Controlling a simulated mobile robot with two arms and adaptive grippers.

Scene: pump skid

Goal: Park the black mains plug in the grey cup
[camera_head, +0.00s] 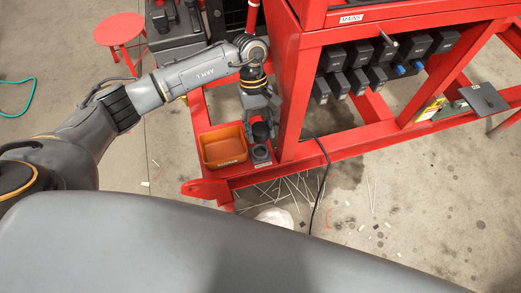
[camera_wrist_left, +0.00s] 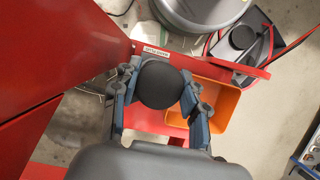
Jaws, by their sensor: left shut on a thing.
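The black mains plug (camera_head: 261,131) is between the fingers of my left gripper (camera_head: 260,136), which is shut on it. In the left wrist view the plug (camera_wrist_left: 160,84) shows as a dark round end between the two fingers. The grey cup (camera_head: 261,154) stands on the red skid ledge, just below and in front of the plug in the head view. Whether the plug touches the cup, I cannot tell. The plug hides the cup in the left wrist view. My right gripper is in neither view.
An orange bin (camera_head: 224,147) stands left of the cup; it also shows in the left wrist view (camera_wrist_left: 222,100). A red upright post (camera_head: 291,110) is close on the right. A black cable (camera_head: 323,165) hangs over the frame to the floor. Dark boxes (camera_head: 358,55) hang under the MAINS panel.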

